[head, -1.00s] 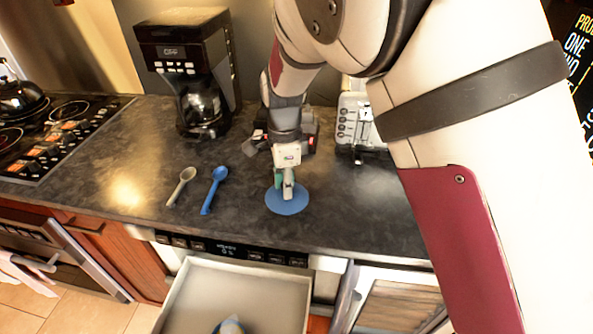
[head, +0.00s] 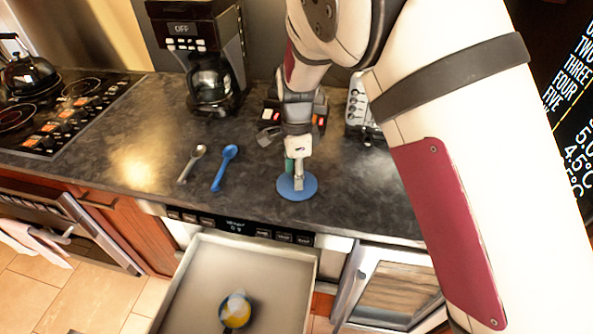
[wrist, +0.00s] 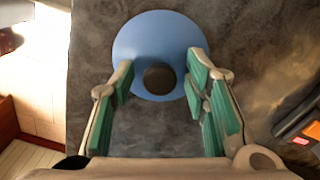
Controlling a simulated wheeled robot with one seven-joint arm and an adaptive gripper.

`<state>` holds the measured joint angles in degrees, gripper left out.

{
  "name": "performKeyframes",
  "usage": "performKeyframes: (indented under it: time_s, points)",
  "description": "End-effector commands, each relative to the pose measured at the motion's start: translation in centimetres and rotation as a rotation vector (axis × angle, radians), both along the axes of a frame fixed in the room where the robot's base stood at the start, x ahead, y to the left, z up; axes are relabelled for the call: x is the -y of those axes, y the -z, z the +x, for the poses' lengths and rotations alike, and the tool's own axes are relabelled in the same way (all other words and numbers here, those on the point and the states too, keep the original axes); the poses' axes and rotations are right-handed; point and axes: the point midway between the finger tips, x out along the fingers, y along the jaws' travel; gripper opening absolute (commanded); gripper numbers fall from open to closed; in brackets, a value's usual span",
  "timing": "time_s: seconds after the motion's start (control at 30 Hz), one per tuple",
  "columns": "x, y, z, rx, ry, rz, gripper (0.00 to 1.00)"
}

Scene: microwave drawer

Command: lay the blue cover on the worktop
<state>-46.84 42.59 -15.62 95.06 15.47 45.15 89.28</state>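The blue cover (head: 310,186) is a round disc that appears to lie flat on the dark worktop (head: 345,205), near its front edge. In the wrist view the cover (wrist: 150,35) shows a dark round knob (wrist: 160,78). My gripper (wrist: 159,82) is open, with its green-padded fingers on either side of the knob and a visible gap to it. In the head view my gripper (head: 297,183) points down over the cover and hides part of it.
A grey spoon (head: 191,164) and a blue spoon (head: 224,168) lie left of the cover. A coffee maker (head: 207,60) stands behind. Below the front edge, an open drawer (head: 268,262) holds a bowl with something yellow (head: 236,312). The worktop right of the cover is clear.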

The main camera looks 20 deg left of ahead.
Motion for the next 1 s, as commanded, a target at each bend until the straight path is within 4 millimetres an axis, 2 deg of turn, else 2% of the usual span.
performKeyframes:
  time_s: [0.27, 0.37, 0.7, 0.83, 1.0]
  points:
    - [-0.1, -0.7, 0.0, 0.001, -0.001, 0.002, 0.42]
    - [-0.1, -2.1, 0.1, 0.002, -0.001, 0.002, 0.42]
    - [-0.1, -8.9, 0.2, 0.004, -0.001, 0.003, 0.42]
    - [-0.1, -10.8, 0.2, 0.001, 0.000, 0.002, 0.42]
    - [0.0, -12.1, 0.2, 0.001, -0.001, 0.000, 0.42]
